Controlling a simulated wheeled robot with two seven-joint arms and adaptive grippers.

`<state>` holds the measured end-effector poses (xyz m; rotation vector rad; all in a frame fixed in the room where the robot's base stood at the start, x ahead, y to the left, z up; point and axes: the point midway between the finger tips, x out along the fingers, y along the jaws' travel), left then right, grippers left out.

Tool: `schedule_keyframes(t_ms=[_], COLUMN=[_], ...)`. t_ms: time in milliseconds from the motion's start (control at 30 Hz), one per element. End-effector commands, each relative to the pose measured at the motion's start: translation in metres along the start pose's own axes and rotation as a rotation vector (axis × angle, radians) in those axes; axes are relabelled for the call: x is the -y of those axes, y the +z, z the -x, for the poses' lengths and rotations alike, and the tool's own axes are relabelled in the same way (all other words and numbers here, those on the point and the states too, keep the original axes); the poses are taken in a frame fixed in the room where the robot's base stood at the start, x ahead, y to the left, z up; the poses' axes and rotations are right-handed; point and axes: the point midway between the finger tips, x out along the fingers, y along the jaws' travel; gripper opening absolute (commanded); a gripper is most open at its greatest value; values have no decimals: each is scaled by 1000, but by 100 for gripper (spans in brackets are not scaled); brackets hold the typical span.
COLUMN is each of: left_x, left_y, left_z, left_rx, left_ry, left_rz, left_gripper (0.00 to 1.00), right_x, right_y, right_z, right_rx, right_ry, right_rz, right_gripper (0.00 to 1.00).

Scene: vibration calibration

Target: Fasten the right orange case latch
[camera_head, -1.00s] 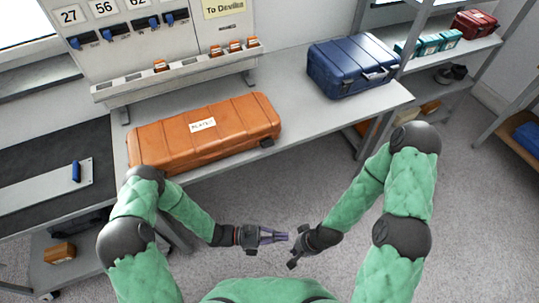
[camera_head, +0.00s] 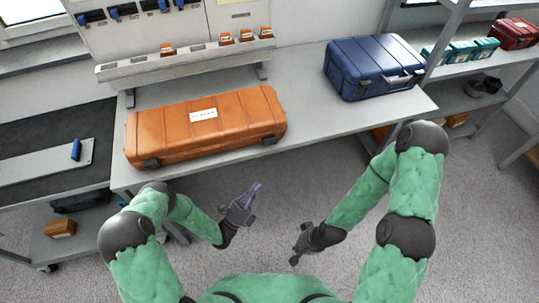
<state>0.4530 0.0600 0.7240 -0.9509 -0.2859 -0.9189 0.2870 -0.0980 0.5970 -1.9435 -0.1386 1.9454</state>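The orange case (camera_head: 222,122) lies closed on the grey table, with a white label on its lid. Its right latch (camera_head: 270,139) is a dark piece on the front face near the right end; whether it is fastened is too small to tell. A matching left latch (camera_head: 151,163) shows near the left end. My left gripper (camera_head: 256,187) is in front of the table edge, below the case's right part, pointing up toward it and touching nothing; its finger gap is unclear. My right gripper (camera_head: 295,255) is lower, over the floor, apart from everything; its fingers are hard to make out.
A blue case (camera_head: 374,68) stands on the table at the back right. A panel with a ledge (camera_head: 185,64) holding several orange-and-white items stands behind the orange case. The table (camera_head: 318,112) is clear between the two cases.

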Motion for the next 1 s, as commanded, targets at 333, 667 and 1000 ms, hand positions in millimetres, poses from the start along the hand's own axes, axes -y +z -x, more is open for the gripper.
schedule_keyframes(t_ms=[333,667,1000], left_x=[0,1,0], left_y=[-1,-2,16], left_z=[-19,-76,-118], left_rx=[-4,-5,-3], left_ry=[-5,-7,-3], left_rz=[0,0,-2], left_gripper=[0,0,0], right_x=[-1,-4,-8], right_y=[0,0,-1], right_z=[-3,-12,-22], right_rx=[0,0,0], right_ry=[0,0,0], right_rz=[0,0,0], right_gripper=[0,0,0])
